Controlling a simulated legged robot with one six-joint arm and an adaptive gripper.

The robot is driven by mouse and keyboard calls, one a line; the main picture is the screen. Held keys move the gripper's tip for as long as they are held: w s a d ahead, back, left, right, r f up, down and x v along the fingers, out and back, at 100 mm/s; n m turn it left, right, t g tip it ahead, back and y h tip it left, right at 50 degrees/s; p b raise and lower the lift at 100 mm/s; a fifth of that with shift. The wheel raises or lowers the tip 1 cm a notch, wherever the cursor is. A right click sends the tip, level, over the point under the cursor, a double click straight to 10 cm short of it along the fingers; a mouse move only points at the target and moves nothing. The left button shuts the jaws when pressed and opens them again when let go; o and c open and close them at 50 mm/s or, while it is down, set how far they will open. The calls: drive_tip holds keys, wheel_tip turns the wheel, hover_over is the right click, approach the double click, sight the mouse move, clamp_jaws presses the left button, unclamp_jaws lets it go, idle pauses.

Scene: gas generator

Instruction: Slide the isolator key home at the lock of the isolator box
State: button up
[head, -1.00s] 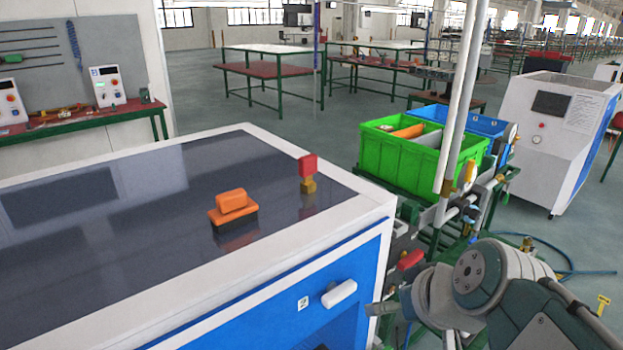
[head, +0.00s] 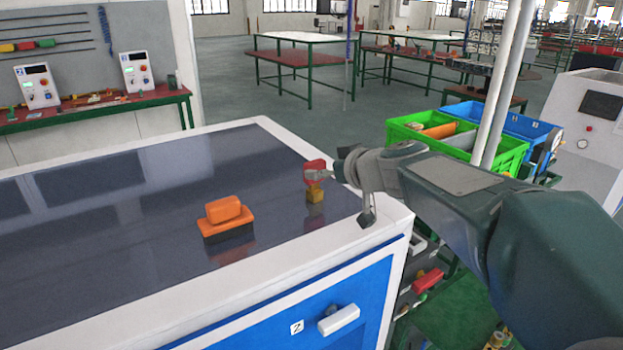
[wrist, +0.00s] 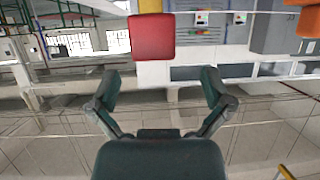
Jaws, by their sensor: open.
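A red square-headed piece (head: 315,166), which looks like the isolator key, stands upright on a small brass-yellow block (head: 315,193) on the dark cabinet top. Whether that block is the lock, and how deep the key sits, I cannot tell. In the wrist view the red head (wrist: 152,37) appears upside down at top centre, beyond and between my fingertips, with its yellow part (wrist: 150,5) cut by the edge. My gripper (wrist: 160,76) is open and empty. In the head view my gripper (head: 329,174) is right beside the red head, partly overlapping it.
An orange-handled block (head: 228,215) with a dark base sits left of the key; its orange part shows in the wrist view's upper right (wrist: 308,22). The glossy cabinet top (head: 110,210) is otherwise clear. White poles (head: 505,85) and green bins (head: 400,128) stand behind my arm.

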sight(319, 167)
drive_tip(key=shift+w+a+f, duration=0.1)
drive_tip(key=shift+w+f, duration=0.15)
drive_tip(key=shift+w, duration=0.3)
drive_tip(key=x, duration=0.3)
drive_tip(key=shift+w, duration=0.3)
drive_tip(key=shift+w+a+f, duration=0.15)
drive_tip(key=shift+w+a, duration=0.05)
drive_tip(key=shift+a, duration=0.2)
drive_tip(key=shift+d, duration=0.2)
drive_tip(key=c, duration=1.1)
